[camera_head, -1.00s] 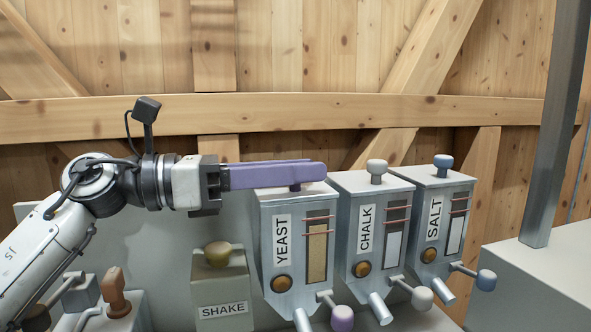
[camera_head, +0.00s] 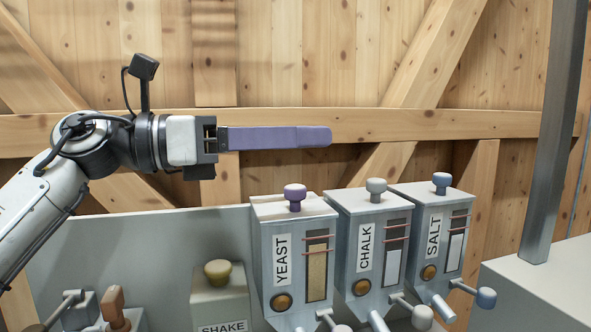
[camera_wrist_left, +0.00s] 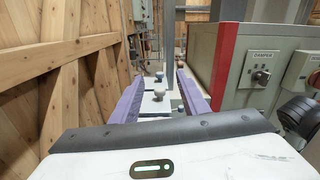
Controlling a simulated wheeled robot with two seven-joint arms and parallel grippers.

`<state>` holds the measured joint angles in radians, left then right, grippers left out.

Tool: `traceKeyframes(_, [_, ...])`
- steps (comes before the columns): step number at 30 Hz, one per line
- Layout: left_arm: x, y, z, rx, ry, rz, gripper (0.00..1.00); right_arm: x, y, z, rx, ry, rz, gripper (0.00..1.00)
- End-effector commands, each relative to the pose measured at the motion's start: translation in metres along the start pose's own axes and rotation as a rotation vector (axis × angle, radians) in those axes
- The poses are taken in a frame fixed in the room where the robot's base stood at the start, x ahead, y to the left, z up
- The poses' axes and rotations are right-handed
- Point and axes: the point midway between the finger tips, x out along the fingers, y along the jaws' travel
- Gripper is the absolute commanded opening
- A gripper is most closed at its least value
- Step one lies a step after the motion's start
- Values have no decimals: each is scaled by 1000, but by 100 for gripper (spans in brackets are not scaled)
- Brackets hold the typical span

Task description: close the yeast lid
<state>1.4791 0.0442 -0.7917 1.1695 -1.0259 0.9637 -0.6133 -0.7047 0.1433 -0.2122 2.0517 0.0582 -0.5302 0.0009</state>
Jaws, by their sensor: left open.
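The yeast dispenser (camera_head: 290,262) is a grey metal box with a YEAST label. Its lid (camera_head: 268,212) lies down on top, with a purple knob (camera_head: 295,194) standing upright on it. My left gripper (camera_head: 318,137) has long purple fingers and is above the yeast lid, clear of the knob. In the left wrist view its two fingers (camera_wrist_left: 157,82) are spread apart with nothing held between them. The yeast knob cannot be made out in that view. My right gripper is in neither view.
The chalk dispenser (camera_head: 347,268) and salt dispenser (camera_head: 415,245) stand to the right, lids down. A SHAKE box (camera_head: 222,290) with an olive knob stands at left. A metal post (camera_head: 556,130) rises at right. A wooden wall is behind.

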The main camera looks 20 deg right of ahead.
Motion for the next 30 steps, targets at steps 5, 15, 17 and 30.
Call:
traceKeyframes(5, [0, -3, 24, 0, 0, 0, 41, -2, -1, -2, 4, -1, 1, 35])
traceKeyframes(15, [0, -4, 28, -2, 1, -1, 41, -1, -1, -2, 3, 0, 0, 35])
traceKeyframes(17, [0, -4, 28, -1, 1, -1, 41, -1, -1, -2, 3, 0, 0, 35])
traceKeyframes(30, [0, -9, 72, -1, 0, 0, 41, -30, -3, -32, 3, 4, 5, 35])
